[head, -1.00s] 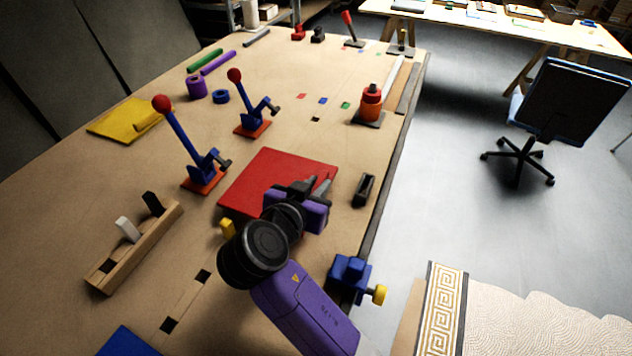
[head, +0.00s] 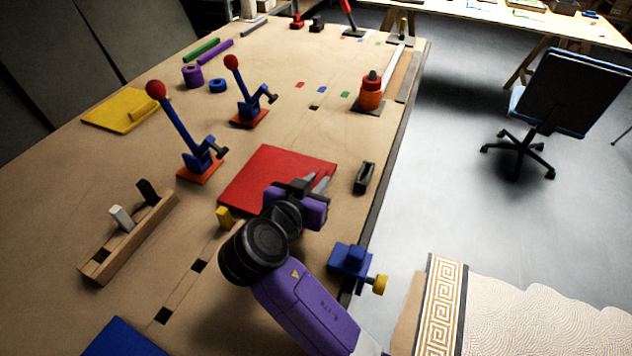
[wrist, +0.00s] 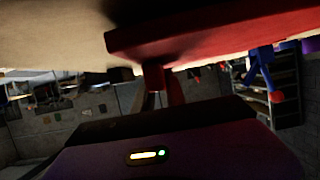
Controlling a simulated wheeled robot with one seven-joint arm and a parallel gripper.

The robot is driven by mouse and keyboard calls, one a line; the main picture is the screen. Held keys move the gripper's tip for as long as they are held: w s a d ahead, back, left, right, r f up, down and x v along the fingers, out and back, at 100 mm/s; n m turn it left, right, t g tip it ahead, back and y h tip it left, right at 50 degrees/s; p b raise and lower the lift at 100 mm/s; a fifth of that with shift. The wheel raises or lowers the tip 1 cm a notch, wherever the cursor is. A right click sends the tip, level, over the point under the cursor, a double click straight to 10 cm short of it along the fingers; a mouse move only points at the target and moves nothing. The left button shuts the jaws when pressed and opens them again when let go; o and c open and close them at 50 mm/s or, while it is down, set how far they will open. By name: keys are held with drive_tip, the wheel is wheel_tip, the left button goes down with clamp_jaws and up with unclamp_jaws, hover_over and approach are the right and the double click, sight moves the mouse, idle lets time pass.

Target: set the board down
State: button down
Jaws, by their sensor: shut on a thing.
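The red board (head: 272,172) is flat and roughly level over the near right part of the bench, its far edge close to the blue clamps. My gripper (head: 318,186) is shut on the board's near right side, and its fingers partly cover that edge. In the wrist view the board (wrist: 200,32) spans the upper part, and a red part of it sits between the fingers (wrist: 160,88). I cannot tell whether its underside touches the bench.
Two blue toggle clamps with red knobs (head: 200,160) (head: 247,108) stand beyond the board. A small yellow block (head: 224,218) is close to its near left corner. A black holder (head: 364,177) lies right, and a blue vise (head: 350,262) is on the bench edge.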

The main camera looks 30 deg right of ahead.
drive_tip(key=shift+f, duration=0.3)
drive_tip(key=c, duration=1.3)
unclamp_jaws()
drive_tip(key=shift+s+a, duration=0.1)
